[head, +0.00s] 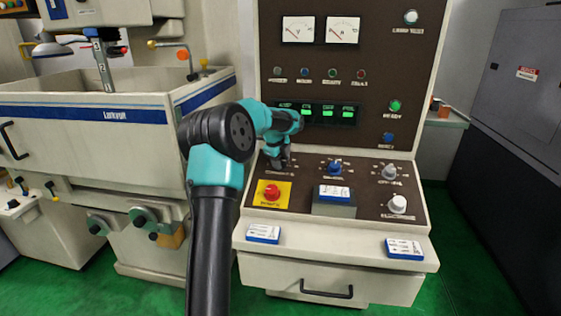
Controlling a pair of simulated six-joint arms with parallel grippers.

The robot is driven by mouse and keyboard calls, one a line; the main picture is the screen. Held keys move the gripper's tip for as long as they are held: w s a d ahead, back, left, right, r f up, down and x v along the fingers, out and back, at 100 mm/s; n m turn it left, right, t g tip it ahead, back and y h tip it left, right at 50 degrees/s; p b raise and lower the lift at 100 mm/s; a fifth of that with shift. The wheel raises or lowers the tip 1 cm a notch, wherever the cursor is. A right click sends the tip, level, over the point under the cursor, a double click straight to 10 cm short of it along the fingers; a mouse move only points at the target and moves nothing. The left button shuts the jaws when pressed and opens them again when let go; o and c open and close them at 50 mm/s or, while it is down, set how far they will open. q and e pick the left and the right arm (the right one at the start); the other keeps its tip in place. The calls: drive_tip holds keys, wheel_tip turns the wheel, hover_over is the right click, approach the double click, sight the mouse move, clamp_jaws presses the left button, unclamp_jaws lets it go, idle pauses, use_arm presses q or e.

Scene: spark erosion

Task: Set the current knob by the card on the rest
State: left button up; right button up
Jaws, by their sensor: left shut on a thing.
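My left gripper (280,161) points down at the upper left of the sloping control panel (312,178). It is shut on the knob there, which I take to be the current knob. The gripper mostly hides this knob, and its pointer and scale cannot be read. A blue-and-white card (334,192) lies on the grey rest (334,208) at the panel's lower middle. Its print is too small to read. My right gripper is not in view.
A blue knob (335,168) and a grey knob (389,171) sit to the right. A red button (271,192) on yellow and a pale knob (397,203) are lower. Two more cards (263,234) (404,248) lie on the front ledge. Meters and green displays (328,111) stand behind.

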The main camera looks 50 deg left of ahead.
use_arm(q)
drive_tip(key=shift+c, duration=1.2)
